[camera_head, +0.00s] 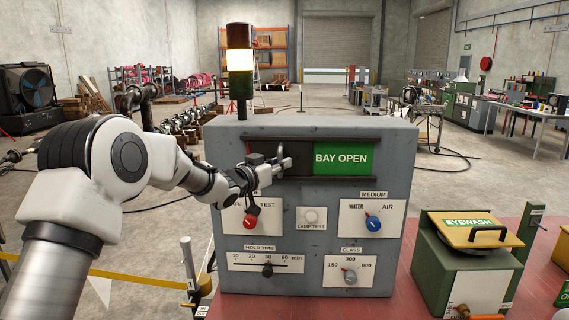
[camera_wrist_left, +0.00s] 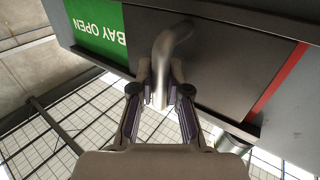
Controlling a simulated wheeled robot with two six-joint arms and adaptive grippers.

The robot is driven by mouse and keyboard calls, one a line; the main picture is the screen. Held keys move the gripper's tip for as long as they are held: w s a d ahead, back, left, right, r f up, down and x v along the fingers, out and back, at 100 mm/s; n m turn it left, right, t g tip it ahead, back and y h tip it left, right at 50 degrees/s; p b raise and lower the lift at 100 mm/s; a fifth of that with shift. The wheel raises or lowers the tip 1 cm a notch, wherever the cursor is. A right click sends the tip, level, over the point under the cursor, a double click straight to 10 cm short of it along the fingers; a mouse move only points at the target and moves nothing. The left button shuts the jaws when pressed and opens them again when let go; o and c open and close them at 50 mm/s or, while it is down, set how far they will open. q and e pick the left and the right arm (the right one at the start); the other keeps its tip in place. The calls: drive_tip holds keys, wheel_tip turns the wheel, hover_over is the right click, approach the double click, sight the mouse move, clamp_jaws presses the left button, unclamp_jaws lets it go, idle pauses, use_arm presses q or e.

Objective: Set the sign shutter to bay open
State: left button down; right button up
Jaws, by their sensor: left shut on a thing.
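The grey control box (camera_head: 400,205) has a sign window near its top. A green "BAY OPEN" sign (camera_head: 342,159) shows in its right part, and upside down in the left wrist view (camera_wrist_left: 98,30). The dark shutter (camera_head: 300,157) covers the window left of the sign; its plate also shows in the left wrist view (camera_wrist_left: 225,65). A bent metal handle (camera_wrist_left: 172,42) sticks out of the shutter. My left gripper (camera_head: 276,166) is shut on this handle, with its fingers on both sides of it in the left wrist view (camera_wrist_left: 162,95). My right gripper is not in view.
Below the window are a red knob (camera_head: 250,219), a lamp test button (camera_head: 311,217), a blue knob (camera_head: 373,223), a hold time slider (camera_head: 267,270) and a class knob (camera_head: 350,275). A lit stack light (camera_head: 240,60) rises behind. A green eyewash box (camera_head: 465,265) stands right.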

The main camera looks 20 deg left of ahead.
use_arm(q)
drive_tip(key=shift+a, duration=0.15)
drive_tip(key=c, duration=1.2)
unclamp_jaws()
drive_tip(key=shift+o, duration=0.3)
drive_tip(key=shift+s+a, duration=0.1)
drive_tip(key=shift+a, duration=0.15)
drive_tip(key=v, duration=1.2)
